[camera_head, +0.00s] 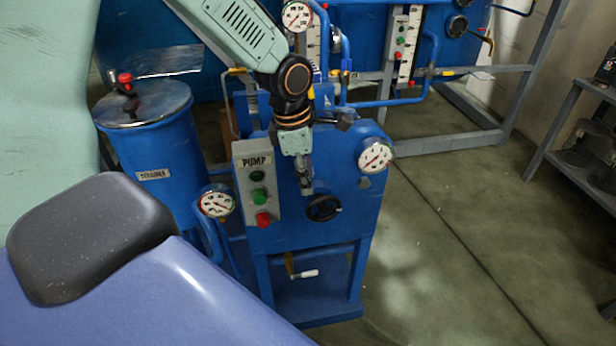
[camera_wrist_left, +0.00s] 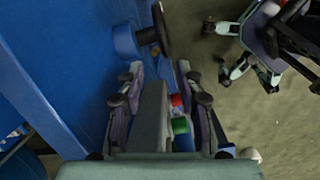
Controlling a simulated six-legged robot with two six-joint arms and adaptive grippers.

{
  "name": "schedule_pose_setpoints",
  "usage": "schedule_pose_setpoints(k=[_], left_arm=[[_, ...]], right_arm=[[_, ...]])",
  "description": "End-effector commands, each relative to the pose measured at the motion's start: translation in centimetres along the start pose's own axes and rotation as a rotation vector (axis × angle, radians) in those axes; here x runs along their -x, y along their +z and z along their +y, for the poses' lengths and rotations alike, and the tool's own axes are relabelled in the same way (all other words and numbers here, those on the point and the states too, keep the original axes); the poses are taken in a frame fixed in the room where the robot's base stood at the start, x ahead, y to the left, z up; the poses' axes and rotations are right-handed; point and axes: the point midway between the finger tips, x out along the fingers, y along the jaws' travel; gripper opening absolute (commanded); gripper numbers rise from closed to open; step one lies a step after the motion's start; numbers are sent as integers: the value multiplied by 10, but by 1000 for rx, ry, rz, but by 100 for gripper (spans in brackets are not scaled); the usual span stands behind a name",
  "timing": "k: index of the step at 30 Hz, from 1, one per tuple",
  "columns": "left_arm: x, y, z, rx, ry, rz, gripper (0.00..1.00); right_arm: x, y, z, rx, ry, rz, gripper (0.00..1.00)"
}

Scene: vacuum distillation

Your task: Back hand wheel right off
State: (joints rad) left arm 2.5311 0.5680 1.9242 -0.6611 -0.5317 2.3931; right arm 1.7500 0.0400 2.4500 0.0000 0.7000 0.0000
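A black hand wheel (camera_head: 323,207) is on the front of the blue pump panel (camera_head: 343,225), right of the grey PUMP switch box (camera_head: 250,160). My left gripper (camera_head: 306,187) hangs in front of the panel, just above and left of the wheel in the head view. In the left wrist view the wheel (camera_wrist_left: 161,30) is seen edge-on with a blue hub, beyond the fingertips. My left gripper (camera_wrist_left: 159,70) is open there, its fingers apart with the switch box between them in the picture. I see no contact with the wheel. My right gripper is not in view.
Gauges sit on the panel's right (camera_head: 375,156) and at its lower left (camera_head: 216,203). A blue strainer tank (camera_head: 150,150) stands to the left. A yellow valve with a white handle (camera_head: 303,273) is below. Open floor (camera_head: 450,230) lies to the right, with a grey shelf (camera_head: 570,150) beyond.

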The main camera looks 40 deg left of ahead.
Motion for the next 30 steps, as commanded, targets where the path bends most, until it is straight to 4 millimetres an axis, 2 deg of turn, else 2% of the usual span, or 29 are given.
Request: schedule_pose_setpoints(k=[10,23,30], left_arm=[[1,5,-6,220,3,-60,36],[2,6,-7,243,3,-66,36],[11,6,-8,243,2,-66,36]], right_arm=[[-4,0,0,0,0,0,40],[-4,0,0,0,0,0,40],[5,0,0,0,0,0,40]])
